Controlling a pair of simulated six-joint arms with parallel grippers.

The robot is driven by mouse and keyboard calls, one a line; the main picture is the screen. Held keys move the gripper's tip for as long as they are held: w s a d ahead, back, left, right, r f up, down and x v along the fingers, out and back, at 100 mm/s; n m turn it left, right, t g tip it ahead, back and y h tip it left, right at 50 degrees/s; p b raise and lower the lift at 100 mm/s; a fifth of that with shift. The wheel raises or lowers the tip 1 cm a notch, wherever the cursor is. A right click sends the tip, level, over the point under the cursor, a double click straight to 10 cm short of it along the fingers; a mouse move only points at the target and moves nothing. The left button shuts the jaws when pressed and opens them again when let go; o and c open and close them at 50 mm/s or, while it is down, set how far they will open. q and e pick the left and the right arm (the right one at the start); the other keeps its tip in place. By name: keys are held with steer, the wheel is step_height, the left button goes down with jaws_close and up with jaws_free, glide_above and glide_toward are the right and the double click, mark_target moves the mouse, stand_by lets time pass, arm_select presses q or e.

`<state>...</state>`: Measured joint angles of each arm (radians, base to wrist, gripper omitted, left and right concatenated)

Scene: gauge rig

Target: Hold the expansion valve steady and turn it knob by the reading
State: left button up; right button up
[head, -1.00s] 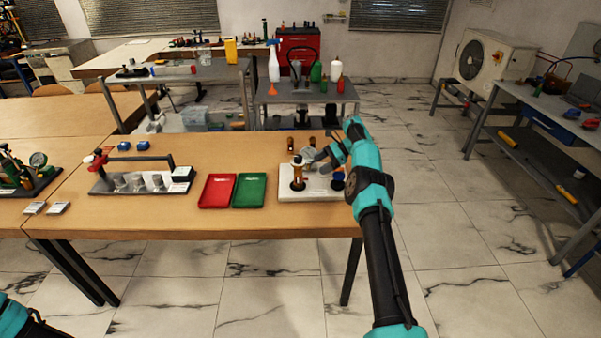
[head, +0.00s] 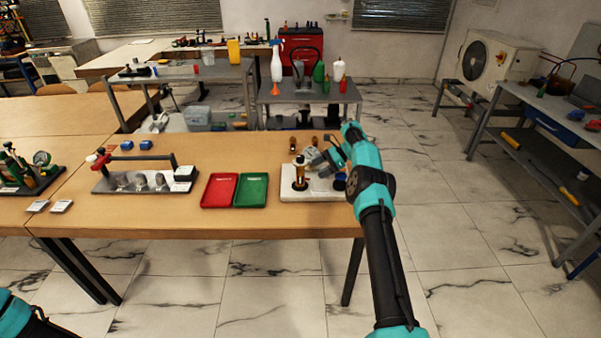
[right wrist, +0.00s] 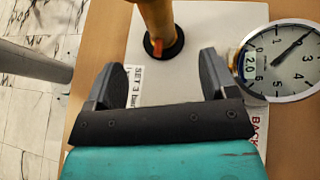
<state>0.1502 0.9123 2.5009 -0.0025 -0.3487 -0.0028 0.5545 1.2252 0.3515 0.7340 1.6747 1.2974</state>
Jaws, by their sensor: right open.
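The expansion valve is a brass body on a dark round foot; it stands upright on the white board (head: 325,196) in the head view (head: 300,173). In the right wrist view its brass part (right wrist: 155,20) and foot show just beyond the fingertips, apart from them, with an orange-red mark low on the body. My right gripper (right wrist: 160,75) is open and empty, its two dark fingers spread wide. My left gripper is out of view.
A "SET 3 bar" label (right wrist: 138,83) is partly hidden by a finger. A red tray (head: 219,190) and a green tray (head: 251,190) lie left of the board. A rack with a red-knobbed post (head: 145,183) stands further left. Bare table (head: 220,225) runs along the front.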

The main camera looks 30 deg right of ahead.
mark_target(304, 177)
steer(key=shift+x, duration=3.85)
steer(key=shift+c, duration=0.2)
